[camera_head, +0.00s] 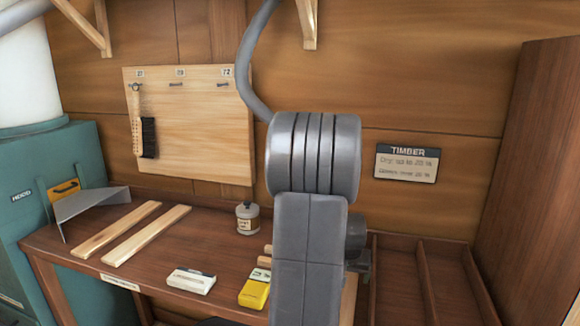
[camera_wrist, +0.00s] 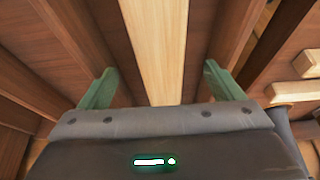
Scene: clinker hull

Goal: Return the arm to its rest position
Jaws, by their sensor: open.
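My gripper (camera_wrist: 157,88) shows in the wrist view with its two green fingers spread wide apart. It is open, with nothing held between the fingers. A pale wooden strip (camera_wrist: 150,40) runs lengthwise beyond the gap between the fingers; whether it touches the gripper I cannot tell. In the head view my grey arm (camera_head: 312,220) rises in front of the bench, and the gripper is hidden there.
The wooden bench (camera_head: 205,245) holds two pale strips (camera_head: 135,235), a small jar (camera_head: 247,218), a white box (camera_head: 191,281) and a yellow box (camera_head: 254,292). A pegboard (camera_head: 190,120) hangs behind. Slotted dividers (camera_head: 428,285) stand at right, a teal cabinet (camera_head: 75,160) at left.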

